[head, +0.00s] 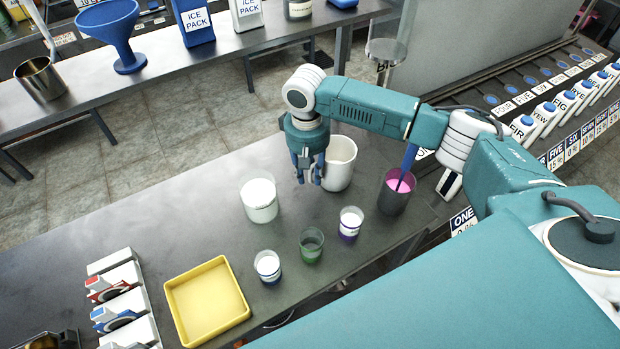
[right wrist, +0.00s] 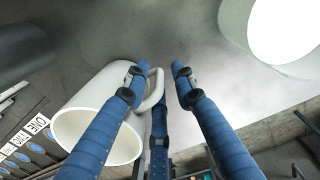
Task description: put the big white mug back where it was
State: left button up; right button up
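The big white mug (head: 342,172) stands upright on the dark grey table, just right of my right gripper (head: 309,181) in the head view. In the right wrist view the mug (right wrist: 98,90) is at the lower left, its handle (right wrist: 157,88) toward the fingers. My right gripper (right wrist: 163,68) points down with its blue fingers spread at the handle. The handle lies between the left and right fingers, with a gap to the right finger. Whether any finger touches it, I cannot tell. My left gripper is out of view.
A white-filled beaker (head: 260,200) stands left of the gripper. A dark cup with pink contents (head: 394,192) is right of the mug. Small cups (head: 350,223), (head: 312,245), (head: 267,267) and a yellow tray (head: 207,302) are nearer. The table's far left is clear.

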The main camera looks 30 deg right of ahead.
notch_tip(320, 180, up, 10)
jog(key=shift+a+f+b, duration=0.15)
jog(key=shift+f+b, duration=0.05)
jog(key=shift+b, duration=0.55)
